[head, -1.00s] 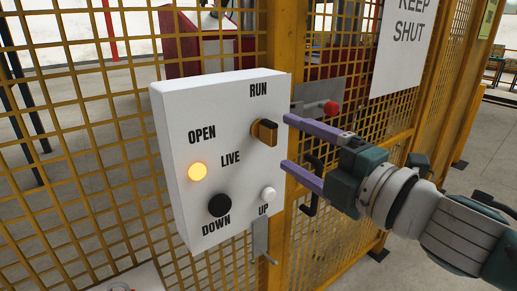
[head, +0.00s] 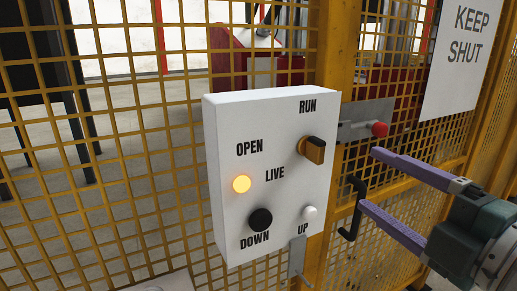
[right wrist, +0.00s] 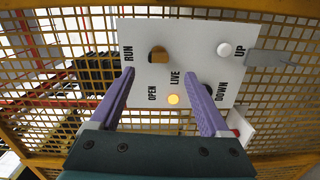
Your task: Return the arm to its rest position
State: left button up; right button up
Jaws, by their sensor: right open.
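My right gripper (head: 371,180) is open and empty, its two purple fingers apart, to the right of the white control box (head: 224,125) in the head view. A gap in the picture separates its fingertips from the box. In the right wrist view the open fingers (right wrist: 159,75) point toward the box face (right wrist: 200,55), with nothing between them. The box carries an orange and black selector knob (head: 313,150) under RUN, a lit amber lamp (head: 242,184), a black DOWN button (head: 260,220) and a white UP button (head: 309,212). My left gripper is not in view.
The box is by a yellow mesh fence (head: 130,165) and its post (head: 337,60). A red knob on a grey latch plate (head: 380,129), a black handle (head: 352,208) and a KEEP SHUT sign (head: 465,60) are close to the right arm. Red machinery stands behind the mesh.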

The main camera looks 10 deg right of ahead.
jog(key=s+d+f+m+g+h, duration=0.45)
jog(key=s+f+m+h, duration=0.25)
jog(key=m, duration=0.6)
jog(key=s+a+f+m+g+y, duration=0.1)
jog(key=s+a+f+m+g, duration=0.2)
jog(key=s, duration=0.5)
jog(key=s+a+f+m+g+y, duration=0.1)
jog(key=s+a+m+g, duration=0.2)
jog(key=s+g, duration=0.35)
jog(key=w+r+p+v, duration=0.1)
jog(key=w+p+v, duration=0.2)
jog(key=p+v, duration=1.2)
jog(key=w+r+p+v, duration=0.1)
jog(key=w+p+v, duration=0.3)
jog(key=p+v, duration=1.2)
jog(key=shift+t+p, duration=0.3)
jog(key=shift+p, duration=0.25)
jog(key=shift+f, duration=0.1)
